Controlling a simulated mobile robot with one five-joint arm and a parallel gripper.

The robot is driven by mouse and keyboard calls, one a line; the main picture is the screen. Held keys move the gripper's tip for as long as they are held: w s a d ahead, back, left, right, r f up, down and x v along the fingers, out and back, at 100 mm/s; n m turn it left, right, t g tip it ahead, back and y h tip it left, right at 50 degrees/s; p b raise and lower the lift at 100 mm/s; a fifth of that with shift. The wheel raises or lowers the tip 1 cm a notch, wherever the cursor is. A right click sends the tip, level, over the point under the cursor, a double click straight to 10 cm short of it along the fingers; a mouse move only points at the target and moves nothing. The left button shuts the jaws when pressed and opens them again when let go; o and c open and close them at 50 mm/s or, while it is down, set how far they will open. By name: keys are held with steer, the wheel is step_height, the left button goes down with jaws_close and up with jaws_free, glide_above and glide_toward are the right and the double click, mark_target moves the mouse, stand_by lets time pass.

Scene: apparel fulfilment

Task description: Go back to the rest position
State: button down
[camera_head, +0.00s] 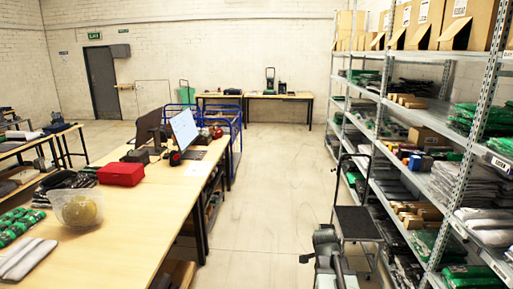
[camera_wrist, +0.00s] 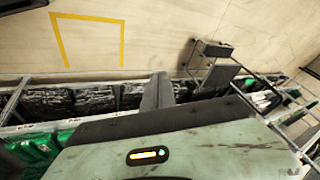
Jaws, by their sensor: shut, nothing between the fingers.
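My gripper (camera_wrist: 157,92) shows in the wrist view as a narrow grey shape at the middle, with its fingers together and nothing visible between them. In the head view, part of my dark arm stands at the bottom, right of centre, over the floor of the aisle. The fingers are hard to make out there. The wrist view looks across the pale top of my own body, which has a small lit indicator.
A long wooden table (camera_head: 150,205) on the left bears a red case (camera_head: 121,173) and a clear bowl (camera_head: 79,209). Metal shelving (camera_head: 463,165) stocked with garments and boxes lines the right. A black step stand (camera_head: 357,222) is close ahead of my arm. The central aisle floor (camera_head: 265,190) is clear.

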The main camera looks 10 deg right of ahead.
steer(key=a+f+n+y, duration=0.2)
steer(key=a+n, duration=0.5)
steer(key=a, duration=1.3)
steer(key=s+a+f+n+g+y, duration=0.1)
steer(key=s+a+n+g+y, duration=0.1)
steer(key=s+a+n, duration=0.4)
steer(key=s+n+g, duration=0.1)
steer(key=n, duration=0.2)
steer(key=shift+a+n+g, duration=0.3)
steer(key=shift+a+n, duration=0.05)
steer(key=shift+n, duration=0.05)
steer(key=shift+f, duration=0.1)
